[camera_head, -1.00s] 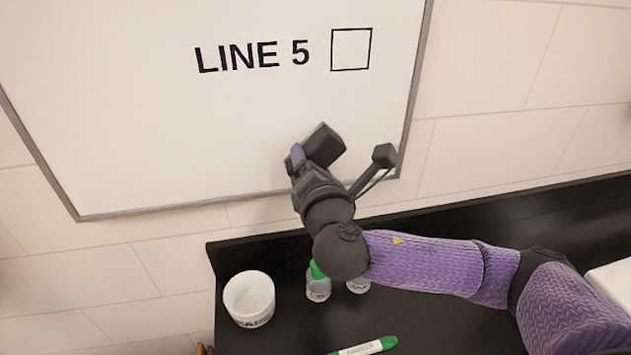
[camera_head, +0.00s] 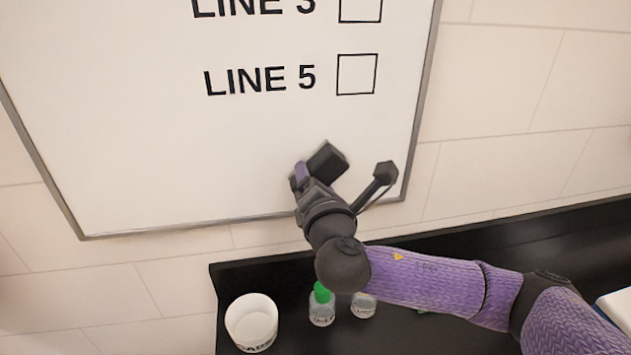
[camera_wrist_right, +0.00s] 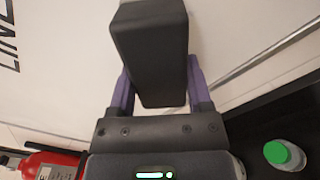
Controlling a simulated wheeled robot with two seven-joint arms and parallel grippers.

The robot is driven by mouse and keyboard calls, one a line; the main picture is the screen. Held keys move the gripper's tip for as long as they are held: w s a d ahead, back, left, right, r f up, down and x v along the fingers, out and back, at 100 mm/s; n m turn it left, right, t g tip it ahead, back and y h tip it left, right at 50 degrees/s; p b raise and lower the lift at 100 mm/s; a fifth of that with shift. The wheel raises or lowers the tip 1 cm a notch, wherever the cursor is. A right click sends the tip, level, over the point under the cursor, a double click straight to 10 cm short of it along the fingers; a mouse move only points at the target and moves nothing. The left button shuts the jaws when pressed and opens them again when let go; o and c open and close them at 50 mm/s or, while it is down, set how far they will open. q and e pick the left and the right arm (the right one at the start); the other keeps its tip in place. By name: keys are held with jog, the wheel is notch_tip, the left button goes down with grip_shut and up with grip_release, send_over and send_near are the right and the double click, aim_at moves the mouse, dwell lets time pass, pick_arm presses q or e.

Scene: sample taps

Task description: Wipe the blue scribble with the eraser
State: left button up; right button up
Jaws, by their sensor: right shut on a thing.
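My right gripper (camera_head: 308,178) is shut on a dark block-shaped eraser (camera_head: 328,162), held at the lower part of the whiteboard (camera_head: 150,130). In the right wrist view the eraser (camera_wrist_right: 152,55) sits between the two purple fingers of the gripper (camera_wrist_right: 160,85). I cannot tell whether the eraser touches the board. No blue scribble shows on the visible part of the board; the eraser and gripper hide a small patch. The board shows printed LINE 5 (camera_head: 260,79) with an empty box (camera_head: 357,74). My left gripper is not in view.
Below the board is a black counter (camera_head: 400,335) with a white cup (camera_head: 252,322), a green-capped bottle (camera_head: 321,306) and another small bottle (camera_head: 363,304). In the right wrist view a red object (camera_wrist_right: 50,165) shows at the lower left.

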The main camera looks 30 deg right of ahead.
aim_at(338, 173)
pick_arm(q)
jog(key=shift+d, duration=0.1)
pick_arm(e)
jog(key=shift+w, duration=0.35)
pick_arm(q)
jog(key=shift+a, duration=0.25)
pick_arm(e)
jog(key=shift+w+d, duration=0.15)
jog(key=shift+d, duration=0.25)
jog(key=d, duration=0.1)
jog(key=s+d, duration=0.1)
jog(key=d, duration=0.1)
jog(key=shift+s+d, duration=0.1)
jog(key=shift+d, duration=0.05)
jog(key=shift+p, duration=0.35)
jog(key=shift+r, duration=0.1)
jog(key=shift+w+a+p, duration=0.2)
jog(key=shift+a, duration=0.45)
jog(key=shift+w+a+p, duration=0.2)
jog(key=shift+w+a, duration=0.05)
jog(key=shift+a, duration=0.35)
jog(key=shift+w+a+p, duration=0.2)
jog(key=shift+a, duration=0.45)
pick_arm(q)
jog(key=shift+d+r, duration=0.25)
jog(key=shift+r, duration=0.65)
